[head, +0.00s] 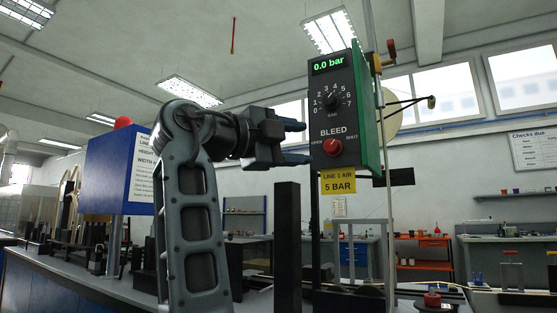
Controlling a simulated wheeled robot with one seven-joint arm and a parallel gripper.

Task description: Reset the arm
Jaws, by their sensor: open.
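My arm rises in the middle of the head view and bends right at the top. My gripper (296,142) points right, its two dark fingers spread apart, one above the other, with nothing seen between them. The fingertips are close to the left edge of a green and black control box (345,70); whether they touch it I cannot tell. A yellow tag (338,182) below reads LINE 1 AIR 5 BAR.
A blue box (105,172) with a white notice and a red top stands left of my arm. A dark upright post (287,245) stands below my gripper. A pale disc (405,105) and thin rods are behind the control box. Benches with items stand at right.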

